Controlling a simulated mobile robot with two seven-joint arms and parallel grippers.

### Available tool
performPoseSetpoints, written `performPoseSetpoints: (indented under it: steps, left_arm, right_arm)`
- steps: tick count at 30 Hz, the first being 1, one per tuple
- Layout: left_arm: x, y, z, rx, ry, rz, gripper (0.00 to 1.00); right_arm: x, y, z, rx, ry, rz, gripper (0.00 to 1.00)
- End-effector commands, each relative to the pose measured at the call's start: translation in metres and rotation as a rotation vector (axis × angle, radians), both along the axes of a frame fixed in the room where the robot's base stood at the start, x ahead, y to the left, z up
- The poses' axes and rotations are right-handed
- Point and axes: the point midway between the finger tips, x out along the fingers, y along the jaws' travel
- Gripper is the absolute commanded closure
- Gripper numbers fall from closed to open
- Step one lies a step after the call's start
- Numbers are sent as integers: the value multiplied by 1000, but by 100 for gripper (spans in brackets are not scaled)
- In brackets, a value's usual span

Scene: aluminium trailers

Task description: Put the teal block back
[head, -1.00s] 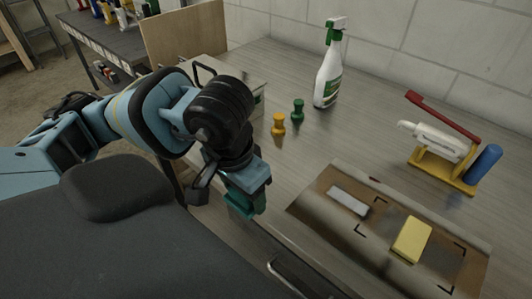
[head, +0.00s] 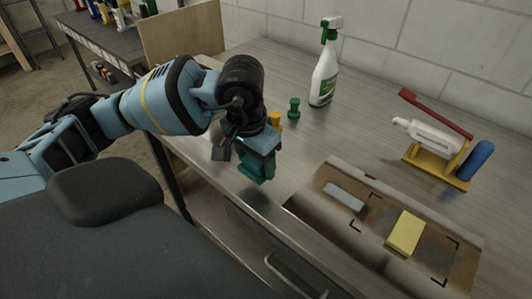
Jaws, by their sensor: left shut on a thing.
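My left gripper (head: 258,160) points down near the front edge of the workbench and is shut on the teal block (head: 258,168). The block's lower part shows below the fingers. Its upper part is hidden by the gripper. A brown mat (head: 374,240) with black corner marks lies to the right of the gripper. On it lie a grey block (head: 346,197) and a yellow block (head: 405,233). Bare marked places show between and beside them. My right gripper is not in view.
A green peg (head: 294,108) and a partly hidden orange peg (head: 275,120) stand behind the gripper. A spray bottle (head: 325,70) stands at the back. The bench between is clear.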

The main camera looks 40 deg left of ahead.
Motion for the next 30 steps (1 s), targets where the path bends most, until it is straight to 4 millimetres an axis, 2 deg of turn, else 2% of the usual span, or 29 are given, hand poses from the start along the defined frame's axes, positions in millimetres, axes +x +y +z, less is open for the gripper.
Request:
performPoseSetpoints:
  steps: [3,9,21,27,30]
  left_arm:
    - [23,4,-1,-2,-2,3,58]
    - [47,10,-4,0,-1,1,58]
    - [60,13,-5,-1,-1,0,58]
    - [59,13,-33,0,2,0,58]
    - [60,14,-40,0,0,0,58]
  right_arm:
    - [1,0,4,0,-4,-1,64]
    - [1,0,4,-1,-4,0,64]
    - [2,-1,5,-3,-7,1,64]
    - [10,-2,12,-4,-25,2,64]
    - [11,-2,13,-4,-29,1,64]
